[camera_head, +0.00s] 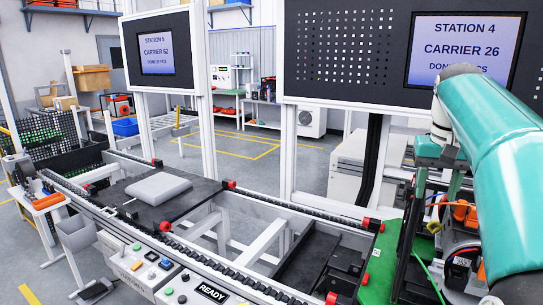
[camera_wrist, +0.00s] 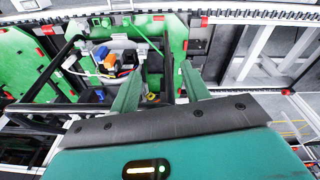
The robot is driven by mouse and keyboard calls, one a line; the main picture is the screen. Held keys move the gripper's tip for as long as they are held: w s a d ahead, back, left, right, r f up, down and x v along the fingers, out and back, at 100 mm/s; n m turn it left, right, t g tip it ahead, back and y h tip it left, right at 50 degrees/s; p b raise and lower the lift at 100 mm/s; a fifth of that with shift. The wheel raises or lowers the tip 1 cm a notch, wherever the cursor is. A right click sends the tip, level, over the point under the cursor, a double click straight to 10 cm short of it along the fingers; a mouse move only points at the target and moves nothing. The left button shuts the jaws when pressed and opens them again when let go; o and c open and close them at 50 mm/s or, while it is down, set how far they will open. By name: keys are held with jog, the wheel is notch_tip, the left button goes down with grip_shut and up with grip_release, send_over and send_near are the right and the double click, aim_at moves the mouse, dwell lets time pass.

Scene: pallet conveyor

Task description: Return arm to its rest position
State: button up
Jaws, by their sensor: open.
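My teal arm (camera_head: 500,170) reaches in from the right side of the head view and bends down over the right end of the conveyor. My gripper (camera_head: 435,195) points down there, above and close to an assembly with orange parts (camera_head: 462,212) and cables. In the wrist view my gripper (camera_wrist: 160,82) shows two green fingers, spread apart with nothing held between them. The same assembly, with orange and blue parts (camera_wrist: 108,62) and loose wires, lies beyond the fingers, left of centre. The fingers hide part of it. I cannot tell whether they touch it.
The conveyor rail (camera_head: 235,270) runs diagonally through the foreground. A grey block (camera_head: 158,188) rests on a dark pallet (camera_head: 190,207). A READY panel (camera_head: 212,293) is at the front. Station screens (camera_head: 460,50) and white posts (camera_head: 204,110) stand behind.

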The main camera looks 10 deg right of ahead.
jog(key=s+a+f+n+t, duration=0.1)
jog(key=s+a+f, duration=0.4)
jog(key=a, duration=0.3)
jog(key=s+a+f+n+t, duration=0.2)
jog(key=s+a+f, duration=0.3)
jog(key=a+f, duration=0.2)
jog(key=s+a+f+n+t+y, duration=0.1)
jog(key=s+a+f+n, duration=0.1)
jog(key=s+a+f, duration=0.4)
jog(key=a+f, duration=0.1)
jog(key=a, duration=0.2)
jog(key=shift+a, duration=0.15)
jog(key=shift+c, duration=0.5)
jog(key=shift+c, duration=0.6)
